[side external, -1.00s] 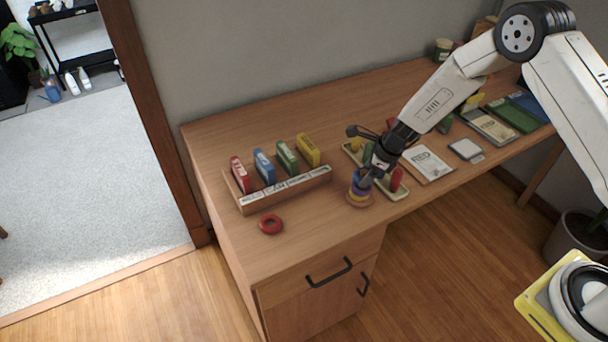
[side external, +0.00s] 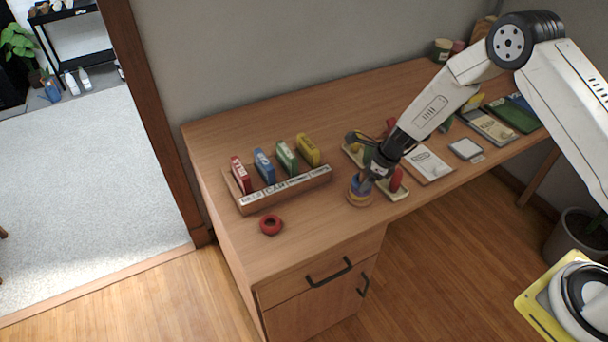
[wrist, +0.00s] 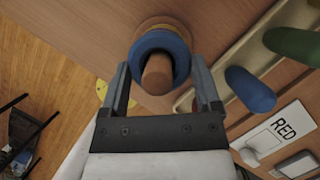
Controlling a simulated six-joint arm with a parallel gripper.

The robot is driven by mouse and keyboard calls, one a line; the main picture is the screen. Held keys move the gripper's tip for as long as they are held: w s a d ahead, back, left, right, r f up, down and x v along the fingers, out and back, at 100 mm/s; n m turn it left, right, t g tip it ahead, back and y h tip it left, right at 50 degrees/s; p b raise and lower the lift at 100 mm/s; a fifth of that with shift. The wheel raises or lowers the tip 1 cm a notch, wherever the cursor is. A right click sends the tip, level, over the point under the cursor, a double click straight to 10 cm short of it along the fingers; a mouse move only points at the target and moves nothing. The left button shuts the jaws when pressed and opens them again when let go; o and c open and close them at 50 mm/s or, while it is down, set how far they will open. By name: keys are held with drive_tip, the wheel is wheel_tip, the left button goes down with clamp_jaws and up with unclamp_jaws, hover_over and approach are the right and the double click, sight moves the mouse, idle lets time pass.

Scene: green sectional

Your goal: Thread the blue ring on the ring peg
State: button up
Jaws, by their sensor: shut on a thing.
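The blue ring (wrist: 178,50) surrounds the wooden ring peg (wrist: 157,74) in the wrist view, with the peg's end sticking out through its hole. My gripper (wrist: 160,64) is shut on the blue ring, one finger on each side. In the side view my gripper (side external: 366,178) is low over the peg's round wooden base (side external: 359,201), near the desk's front edge. A blue band (side external: 356,184) shows there just below the fingers. The fingers partly hide the peg, and I cannot tell whether the ring rests on the base.
A red ring (side external: 271,224) lies on the desk (side external: 225,145) at the left. A rack (side external: 285,190) of several coloured blocks stands behind it. A tray (side external: 400,193) with coloured pegs sits close to the right of the ring peg. Cards lie further right.

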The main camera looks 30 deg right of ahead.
drive_tip(key=o, duration=1)
drive_tip(key=shift+r, duration=0.15)
drive_tip(key=v, duration=0.7)
drive_tip(key=shift+r, duration=0.25)
drive_tip(key=shift+s+d, duration=0.1)
drive_tip(key=shift+s, duration=0.05)
drive_tip(key=s+r+n+h, duration=0.1)
drive_tip(key=s+r+n, duration=0.3)
drive_tip(key=s+n, duration=0.3)
drive_tip(key=s+r+n+h, duration=0.1)
drive_tip(key=s+r+n, duration=0.3)
drive_tip(key=s+n, duration=0.3)
drive_tip(key=s+a+r+n+h, duration=0.1)
drive_tip(key=s+r+n, duration=0.3)
drive_tip(key=n, duration=0.9)
drive_tip(key=s, duration=0.3)
drive_tip(key=shift+r+g, duration=0.3)
drive_tip(key=shift+r, duration=0.05)
